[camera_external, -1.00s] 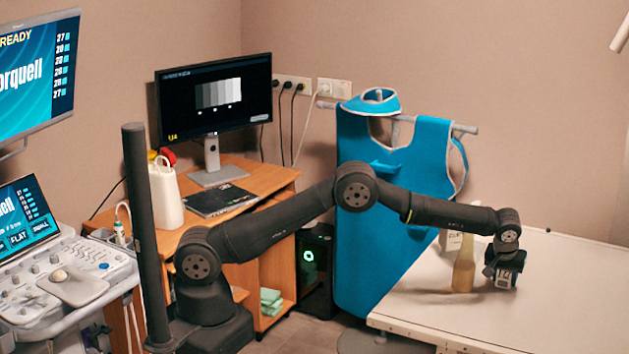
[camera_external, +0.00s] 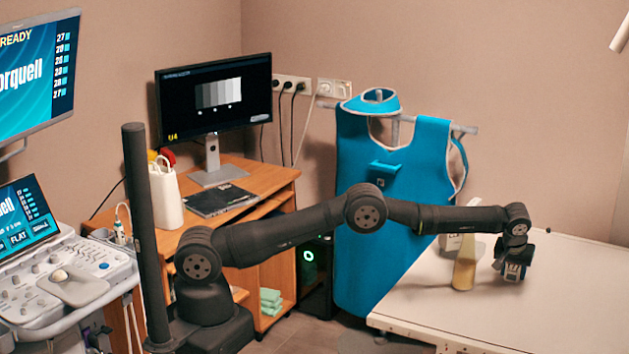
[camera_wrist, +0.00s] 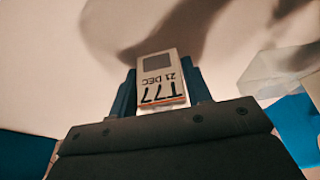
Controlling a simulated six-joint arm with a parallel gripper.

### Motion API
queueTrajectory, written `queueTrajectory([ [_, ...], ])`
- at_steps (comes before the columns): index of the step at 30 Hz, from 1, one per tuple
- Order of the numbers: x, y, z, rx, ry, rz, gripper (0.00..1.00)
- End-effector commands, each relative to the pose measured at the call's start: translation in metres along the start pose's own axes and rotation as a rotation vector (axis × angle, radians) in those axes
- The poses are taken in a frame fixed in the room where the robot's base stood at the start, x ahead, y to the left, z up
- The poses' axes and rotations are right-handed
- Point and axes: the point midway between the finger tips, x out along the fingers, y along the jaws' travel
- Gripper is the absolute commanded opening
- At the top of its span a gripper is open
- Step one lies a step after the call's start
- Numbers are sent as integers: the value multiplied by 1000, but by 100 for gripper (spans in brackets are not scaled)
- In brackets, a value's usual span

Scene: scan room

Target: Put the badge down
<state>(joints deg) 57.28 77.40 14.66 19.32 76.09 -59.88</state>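The badge (camera_wrist: 160,78) is a small white card with a grey square, the print "T77" and "21 DEC", and an orange stripe. In the wrist view it sits between the two blue fingers of my gripper (camera_wrist: 163,92), which are shut on its sides. In the outside view my gripper (camera_external: 513,268) points down at the white table (camera_external: 420,308), right of the bottle. The badge is small there, between the fingertips. I cannot tell whether it touches the table top.
A yellowish bottle (camera_external: 464,268) stands on the table just left of my gripper, with a pale container (camera_external: 452,243) behind it. A blue apron (camera_external: 370,275) hangs beyond the table's left edge. The table is clear to the right and in front.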

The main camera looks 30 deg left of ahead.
Motion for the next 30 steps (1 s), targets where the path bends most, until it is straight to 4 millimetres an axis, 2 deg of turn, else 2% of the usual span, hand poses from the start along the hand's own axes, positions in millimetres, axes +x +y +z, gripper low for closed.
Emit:
queueTrajectory([
  [1, 0, 0, 0, 0, 0, 0, 55],
  [3, 0, 0, 0, 0, 0, 0, 67],
  [17, -3, -1, 5, 1, 1, 1, 67],
  [30, -19, -14, 43, 2, 0, 0, 67],
])
